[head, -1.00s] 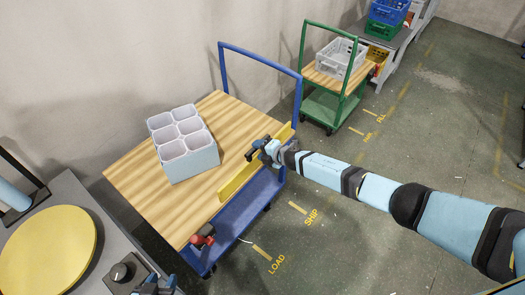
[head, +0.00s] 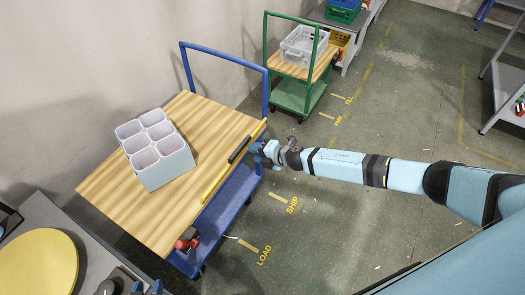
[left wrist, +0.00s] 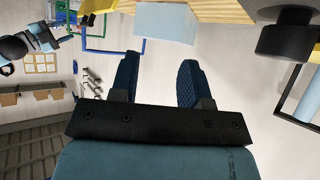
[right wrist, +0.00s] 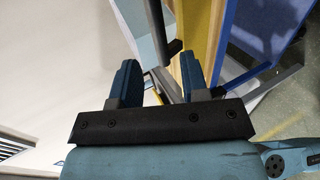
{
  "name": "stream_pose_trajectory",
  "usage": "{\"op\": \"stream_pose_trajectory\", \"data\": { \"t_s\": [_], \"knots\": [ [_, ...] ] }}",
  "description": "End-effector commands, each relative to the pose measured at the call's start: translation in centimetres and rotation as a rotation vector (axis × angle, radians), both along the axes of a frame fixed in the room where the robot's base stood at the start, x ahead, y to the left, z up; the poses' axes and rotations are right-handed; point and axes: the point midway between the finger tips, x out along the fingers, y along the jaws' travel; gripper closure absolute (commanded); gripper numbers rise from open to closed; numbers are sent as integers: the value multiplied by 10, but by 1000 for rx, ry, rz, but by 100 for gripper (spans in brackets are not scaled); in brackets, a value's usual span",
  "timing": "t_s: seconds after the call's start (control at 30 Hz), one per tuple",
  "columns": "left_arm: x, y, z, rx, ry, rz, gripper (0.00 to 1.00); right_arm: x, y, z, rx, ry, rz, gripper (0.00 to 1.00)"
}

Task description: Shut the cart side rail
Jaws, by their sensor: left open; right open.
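The cart has a wooden deck (head: 150,215) and a blue frame (head: 222,58). Its yellow side rail (head: 216,184) runs along the right edge of the deck and shows as a narrow strip, seen nearly edge-on; it looks upright. A black handle (head: 239,149) is on the rail. My right gripper (head: 258,153) is open just outside the rail, near the handle; I cannot tell whether it touches. The right wrist view shows the yellow rail (right wrist: 206,28) just beyond the open fingers. A red latch (head: 187,240) sits at the rail's near end. My left gripper (left wrist: 157,75) is open and empty.
A white bin with several compartments (head: 165,168) stands on the deck. A grey bench with a yellow disc (head: 38,265) is at lower left. A green cart (head: 290,95) stands behind. The floor right of the cart is clear apart from my right arm.

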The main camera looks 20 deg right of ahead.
Motion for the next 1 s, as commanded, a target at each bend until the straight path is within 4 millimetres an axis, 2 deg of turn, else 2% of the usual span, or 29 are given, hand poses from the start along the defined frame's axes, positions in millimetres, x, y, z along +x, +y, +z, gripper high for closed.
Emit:
{"op": "stream_pose_trajectory", "data": {
  "t_s": [0.2, 0.5, 0.53, 0.57, 0.7, 0.9, 1.0],
  "knots": [
    [-1, 0, -1, 1, 4, 0, 57, -16, -13, 12, 2, -3, -1, 59],
    [-1, 0, -1, 1, 4, 0, 57, -17, -14, 14, 3, -4, -1, 59],
    [-1, 0, -1, 1, 5, 0, 57, -17, -14, 14, 3, -4, -1, 61],
    [-2, -1, -1, -2, 6, 1, 57, -17, -14, 14, 3, -4, -1, 68],
    [3, -4, -11, -13, -12, -3, 57, -17, -4, 3, 32, -15, 8, 100],
    [23, -19, -40, -67, -101, -22, 57, -14, 33, -25, 170, -85, 53, 100],
    [32, -29, -49, -104, -157, -35, 57, -12, 47, -33, 250, -140, 74, 100]
  ]
}}
